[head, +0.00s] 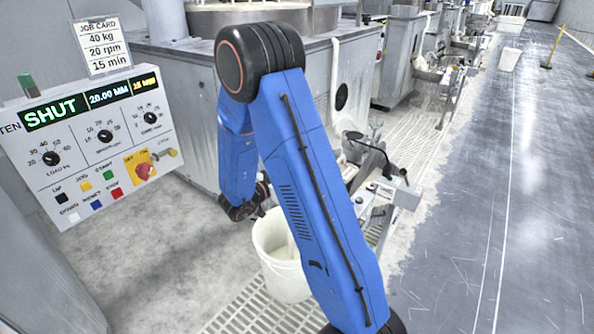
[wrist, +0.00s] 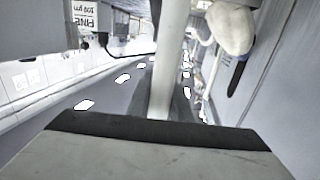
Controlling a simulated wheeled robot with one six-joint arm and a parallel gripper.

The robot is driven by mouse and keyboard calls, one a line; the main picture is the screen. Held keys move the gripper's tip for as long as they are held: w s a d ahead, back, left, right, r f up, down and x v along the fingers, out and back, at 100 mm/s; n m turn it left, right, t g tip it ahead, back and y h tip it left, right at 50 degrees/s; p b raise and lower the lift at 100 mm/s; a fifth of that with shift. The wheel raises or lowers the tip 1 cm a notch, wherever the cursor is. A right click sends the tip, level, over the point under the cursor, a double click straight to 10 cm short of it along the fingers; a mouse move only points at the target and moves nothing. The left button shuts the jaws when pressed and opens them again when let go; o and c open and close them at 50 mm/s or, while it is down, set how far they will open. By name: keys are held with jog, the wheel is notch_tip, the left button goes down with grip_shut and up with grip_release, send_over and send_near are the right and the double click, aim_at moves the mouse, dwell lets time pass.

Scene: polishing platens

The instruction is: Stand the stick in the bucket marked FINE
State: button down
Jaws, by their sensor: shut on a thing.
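A pale stick (wrist: 170,60) runs down the middle of the wrist view to my gripper (wrist: 160,118), which is shut on it. A dark-edged grey block fills the bottom of that view and hides the stick's lower part. In the head view a white bucket (head: 285,280) stands on the floor grating, just below and right of my wrist. A pale length shows inside its mouth; I cannot tell whether it is the stick. My fingertips are hidden behind my blue arm there. No marking is readable on the bucket.
A control panel (head: 95,140) reading SHUT and a job card (head: 103,45) stand at left. A grey machine cabinet (head: 180,110) is behind my arm. A metal stand (head: 385,190) is right of the bucket. The dark aisle floor (head: 520,200) is mostly clear.

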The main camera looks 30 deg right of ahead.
jog(key=shift+f, duration=0.1)
dwell(0.3)
jog(key=c, duration=1.5)
grip_release()
jog(key=s+a, duration=0.1)
jog(key=a, duration=1)
jog(key=s+a, duration=0.1)
jog(key=a, duration=0.5)
jog(key=shift+s+a+r, duration=0.1)
jog(key=shift+s+r, duration=0.15)
jog(key=shift+s, duration=0.05)
